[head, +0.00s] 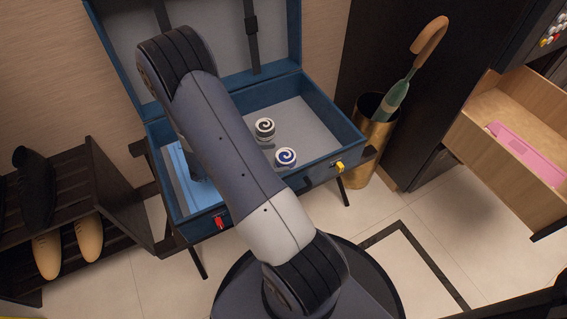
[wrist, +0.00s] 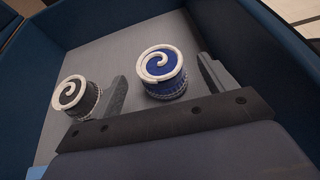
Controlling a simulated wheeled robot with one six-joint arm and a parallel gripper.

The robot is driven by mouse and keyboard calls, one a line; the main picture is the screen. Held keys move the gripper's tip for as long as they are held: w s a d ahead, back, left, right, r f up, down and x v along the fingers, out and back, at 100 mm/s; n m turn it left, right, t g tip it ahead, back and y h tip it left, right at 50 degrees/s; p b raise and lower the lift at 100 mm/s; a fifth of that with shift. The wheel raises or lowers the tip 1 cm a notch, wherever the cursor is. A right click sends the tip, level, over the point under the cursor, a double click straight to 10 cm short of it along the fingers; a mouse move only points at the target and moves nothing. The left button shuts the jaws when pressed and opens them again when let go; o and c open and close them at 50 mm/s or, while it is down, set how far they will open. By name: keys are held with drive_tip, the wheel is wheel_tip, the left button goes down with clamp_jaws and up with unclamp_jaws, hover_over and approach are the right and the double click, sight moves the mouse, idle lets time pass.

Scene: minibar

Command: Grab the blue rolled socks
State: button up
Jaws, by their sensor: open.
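The blue rolled socks (head: 285,158), with a white spiral on top, stand in the open blue suitcase near its front right. In the wrist view the blue rolled socks (wrist: 163,74) are between the two fingers of my gripper (wrist: 161,68), with a gap on either side. My gripper is open and low over the case floor. In the head view it is mostly hidden behind my arm.
Black rolled socks (head: 264,129) stand just behind the blue ones; in the wrist view they sit outside my left finger (wrist: 74,95). The suitcase walls (head: 335,116) surround both rolls. A gold umbrella stand (head: 372,139) is at the right, and a shoe rack (head: 115,185) at the left.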

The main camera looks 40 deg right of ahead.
sight(291, 155)
drive_tip(key=shift+b+x, duration=1.1)
drive_tip(key=shift+x, duration=2.05)
drive_tip(key=shift+r, duration=0.1)
drive_tip(key=c, duration=1.1)
